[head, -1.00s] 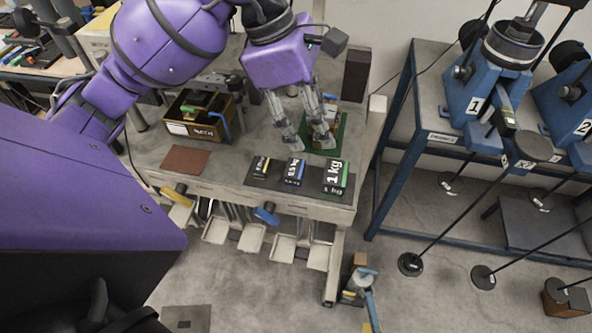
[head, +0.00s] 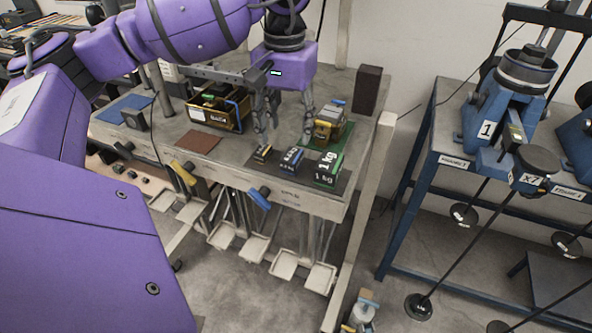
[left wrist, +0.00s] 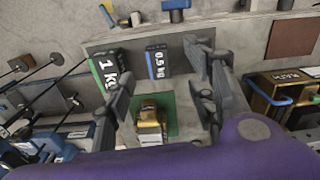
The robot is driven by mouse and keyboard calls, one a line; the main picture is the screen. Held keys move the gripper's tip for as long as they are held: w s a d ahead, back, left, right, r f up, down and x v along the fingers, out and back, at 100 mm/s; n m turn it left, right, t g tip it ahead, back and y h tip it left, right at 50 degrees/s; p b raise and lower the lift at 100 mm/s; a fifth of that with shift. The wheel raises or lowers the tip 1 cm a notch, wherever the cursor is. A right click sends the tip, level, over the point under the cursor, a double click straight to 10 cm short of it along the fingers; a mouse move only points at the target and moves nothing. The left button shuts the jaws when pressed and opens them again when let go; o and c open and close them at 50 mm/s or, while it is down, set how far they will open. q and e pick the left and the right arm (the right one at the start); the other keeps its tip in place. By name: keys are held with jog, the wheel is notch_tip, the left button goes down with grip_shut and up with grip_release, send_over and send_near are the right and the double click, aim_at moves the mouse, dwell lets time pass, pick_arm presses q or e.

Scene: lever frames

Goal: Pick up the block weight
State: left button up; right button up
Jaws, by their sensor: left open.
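Three dark block weights stand in a row on a dark mat (head: 262,171) near the bench's front edge. The largest, marked 1 kg (head: 327,168), has a green side. The middle one, marked 0.5 kg (head: 291,160), has a blue stripe. The smallest (head: 262,153) has a yellow stripe. My left gripper (head: 285,138) is open and empty, pointing down above and just behind the row. In the left wrist view the 1 kg block (left wrist: 108,72) and the 0.5 kg block (left wrist: 157,63) show near its fingers; the smallest seems hidden by a finger. My right gripper is out of view.
A yellow-grey device (head: 328,122) stands on a green mat behind the weights. An open wooden box (head: 215,112) is to the left, with a bare brown mat (head: 198,142) before it. A dark upright block (head: 367,90) stands at the back right. A blue-framed rig (head: 440,150) is beyond.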

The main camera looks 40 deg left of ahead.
aim_at(292, 154)
pick_arm(q)
jog(key=shift+w+a+f+m, duration=0.15)
jog(key=shift+a+f+m, duration=0.1)
jog(key=shift+m, duration=0.15)
jog(key=f, duration=0.5)
jog(key=w+f+p, duration=0.1)
jog(key=f, duration=0.1)
jog(key=shift+d+f, duration=0.3)
jog(key=shift+f, duration=0.05)
jog(key=shift+c, duration=0.3)
grip_shut()
jog(key=shift+r, duration=0.1)
